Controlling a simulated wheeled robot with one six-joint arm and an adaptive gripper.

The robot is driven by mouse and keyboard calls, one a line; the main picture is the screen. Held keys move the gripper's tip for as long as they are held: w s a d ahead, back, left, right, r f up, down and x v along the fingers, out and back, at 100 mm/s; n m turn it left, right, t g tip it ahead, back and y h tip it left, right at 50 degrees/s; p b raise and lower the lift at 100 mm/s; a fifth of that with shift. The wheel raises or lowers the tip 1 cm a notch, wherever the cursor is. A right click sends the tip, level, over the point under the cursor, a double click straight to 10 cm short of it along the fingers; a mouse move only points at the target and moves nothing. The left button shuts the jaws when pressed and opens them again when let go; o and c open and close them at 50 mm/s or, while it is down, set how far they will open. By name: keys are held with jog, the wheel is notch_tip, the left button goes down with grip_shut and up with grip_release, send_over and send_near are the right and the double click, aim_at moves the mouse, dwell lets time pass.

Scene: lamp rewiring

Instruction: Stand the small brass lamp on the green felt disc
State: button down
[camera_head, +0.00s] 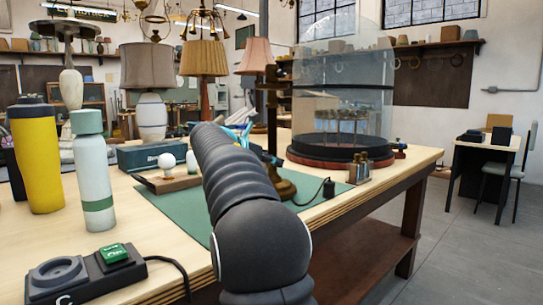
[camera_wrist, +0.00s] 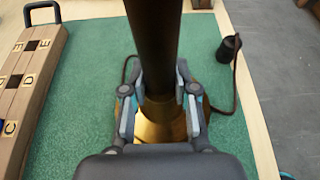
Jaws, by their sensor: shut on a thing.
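A slim lamp with a dark post and a round brass base (camera_head: 284,187) stands upright over the green mat, beyond my arm in the head view. In the wrist view its dark post (camera_wrist: 154,45) rises between the fingers of my gripper (camera_wrist: 160,108), which is shut on it low down. The brass base (camera_wrist: 162,130) shows just below the fingers. I cannot tell whether the base touches the mat. My arm hides the gripper in the head view. I cannot make out a separate green felt disc in either view; only the green mat (camera_wrist: 80,110) shows.
A black plug (camera_head: 329,188) on a cord lies right of the base. A glass dome (camera_head: 340,100) stands behind. A lettered wooden block (camera_wrist: 32,85) lies left in the wrist view. Yellow (camera_head: 40,160) and pale (camera_head: 92,175) bottles and a switch box (camera_head: 85,277) are at left.

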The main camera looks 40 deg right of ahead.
dwell(0.3)
jog(key=c, duration=0.9)
grip_release()
jog(key=shift+a+r, duration=0.1)
jog(key=shift+r, duration=0.05)
jog(key=v, duration=1.1)
jog(key=shift+a+p, duration=0.4)
